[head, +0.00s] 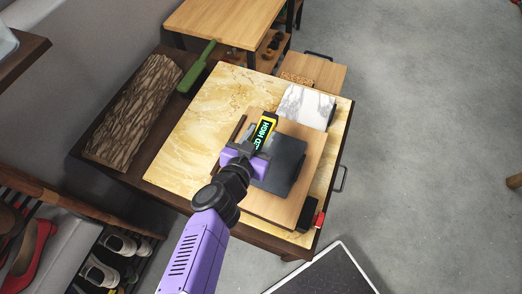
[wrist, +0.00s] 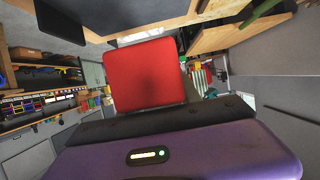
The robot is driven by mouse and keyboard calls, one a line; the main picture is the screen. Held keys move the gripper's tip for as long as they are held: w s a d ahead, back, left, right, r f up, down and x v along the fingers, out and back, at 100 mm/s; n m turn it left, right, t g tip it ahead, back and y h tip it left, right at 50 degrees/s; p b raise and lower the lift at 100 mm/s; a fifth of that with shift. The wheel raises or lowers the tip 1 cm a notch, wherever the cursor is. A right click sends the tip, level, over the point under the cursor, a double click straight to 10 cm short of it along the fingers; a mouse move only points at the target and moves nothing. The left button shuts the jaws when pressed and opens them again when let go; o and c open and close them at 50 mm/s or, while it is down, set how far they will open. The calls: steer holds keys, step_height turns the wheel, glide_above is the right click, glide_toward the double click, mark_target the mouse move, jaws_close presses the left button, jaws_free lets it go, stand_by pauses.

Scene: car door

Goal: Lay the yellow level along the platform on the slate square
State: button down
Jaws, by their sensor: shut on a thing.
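A black and yellow bar with bright lettering, which looks like the yellow level (head: 264,131), is held in my purple gripper (head: 246,155). My gripper is shut on its near end, and the bar points away toward the back. The dark slate square (head: 287,168) lies on a wooden board, which looks like the platform (head: 309,176). The bar and my gripper cover the slate's left part in the head view; I cannot tell if the bar touches it. In the wrist view, a red block face (wrist: 146,75) shows just beyond my gripper; I cannot tell whether it belongs to the bar.
The board lies on a yellow marble-topped cabinet (head: 190,150). A white marble slab (head: 304,104) is behind the slate. A black and red object (head: 310,214) sits at the front right corner. A bark-like slab (head: 135,108) and a green tool (head: 197,70) lie left.

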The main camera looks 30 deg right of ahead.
step_height(320, 180, down, 10)
steer(key=shift+s+r, duration=0.1)
steer(key=shift+r, duration=0.1)
steer(key=c, duration=0.8)
jaws_free()
steer(key=shift+c, duration=0.2)
steer(key=b+v, duration=0.1)
steer(key=v, duration=1.1)
steer(key=shift+b, duration=0.35)
steer(key=shift+a+r, duration=0.1)
